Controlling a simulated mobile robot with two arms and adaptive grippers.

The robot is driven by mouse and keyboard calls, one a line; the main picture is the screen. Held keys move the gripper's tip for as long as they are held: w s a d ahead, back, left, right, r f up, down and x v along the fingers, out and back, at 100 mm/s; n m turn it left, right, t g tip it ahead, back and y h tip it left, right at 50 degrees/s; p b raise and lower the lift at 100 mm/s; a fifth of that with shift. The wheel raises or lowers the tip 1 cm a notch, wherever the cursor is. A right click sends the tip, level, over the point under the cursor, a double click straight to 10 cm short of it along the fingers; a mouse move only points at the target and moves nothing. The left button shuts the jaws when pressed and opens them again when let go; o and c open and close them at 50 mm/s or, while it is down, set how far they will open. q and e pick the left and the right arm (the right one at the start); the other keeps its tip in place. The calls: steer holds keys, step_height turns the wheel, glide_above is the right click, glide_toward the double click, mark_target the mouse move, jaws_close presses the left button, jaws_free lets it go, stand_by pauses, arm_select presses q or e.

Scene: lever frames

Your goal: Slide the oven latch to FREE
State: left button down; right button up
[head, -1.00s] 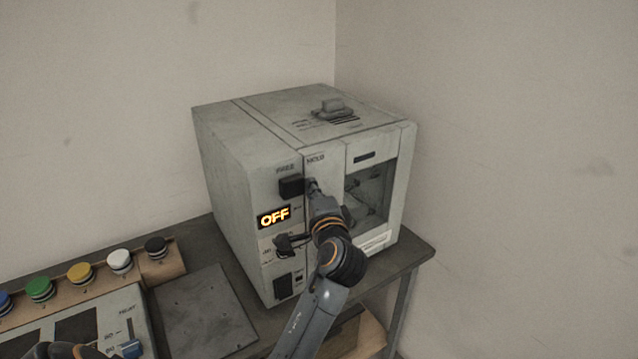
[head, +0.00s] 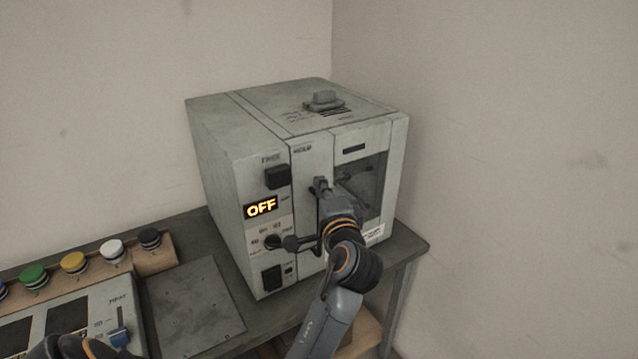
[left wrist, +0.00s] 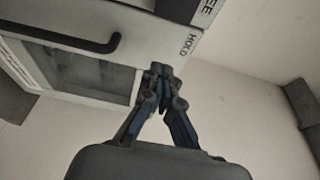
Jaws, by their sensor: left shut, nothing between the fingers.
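The pale grey oven (head: 222,150) stands on the table in the corner. Its latch is a black block (head: 277,177) on the front panel, directly under the FREE label and to the left of the HOLD label. A dark part of the latch also shows at the top of the left wrist view (left wrist: 180,8). My left gripper (head: 320,185) is shut and empty, to the right of the latch and apart from it, in front of the panel below HOLD. In the left wrist view its closed fingertips (left wrist: 160,70) are near the HOLD label. My right gripper is not in view.
The door handle (left wrist: 90,44) and windowed door are close beside my left gripper. A knob (head: 272,242) and a lit OFF display (head: 261,207) are below the latch. A bare plate (head: 195,308) and a control panel (head: 110,300) lie to the left.

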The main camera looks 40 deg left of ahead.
arm_select(q)
steer(key=b+v, duration=0.1)
steer(key=v, duration=0.3)
steer(key=shift+s, duration=0.25)
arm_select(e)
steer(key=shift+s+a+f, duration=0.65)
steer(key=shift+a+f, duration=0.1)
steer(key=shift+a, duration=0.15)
